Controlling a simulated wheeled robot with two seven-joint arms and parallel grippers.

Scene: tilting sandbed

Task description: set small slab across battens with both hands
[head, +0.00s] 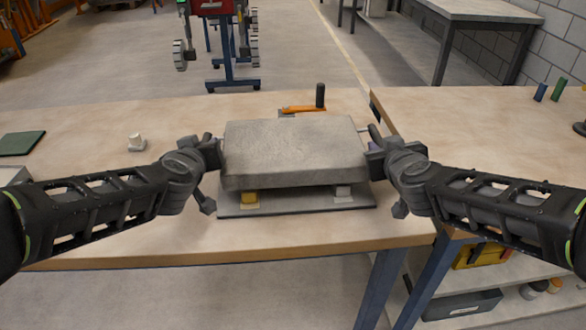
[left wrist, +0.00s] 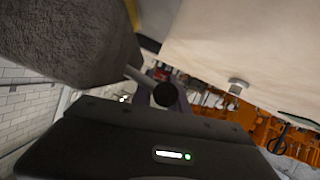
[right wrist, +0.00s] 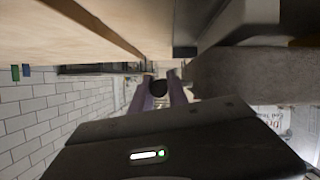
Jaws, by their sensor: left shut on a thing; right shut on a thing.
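The small slab (head: 295,150) is a thick grey block, roughly level, over a thin grey board (head: 295,209) on the workbench. Two battens show under its front edge, a yellow-ended one (head: 249,199) at left and a pale one (head: 343,193) at right. I cannot tell whether the slab touches them. My left gripper (head: 214,147) is shut at the slab's left side; in the left wrist view a thin metal rod runs from the slab (left wrist: 75,40) to the jaws. My right gripper (head: 374,144) is shut at its right side, where a similar rod partly shows.
Behind the slab lies an orange tool (head: 304,109) with a dark upright cylinder (head: 320,95). A second bench (head: 480,130) adjoins at right. The bench front is clear.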

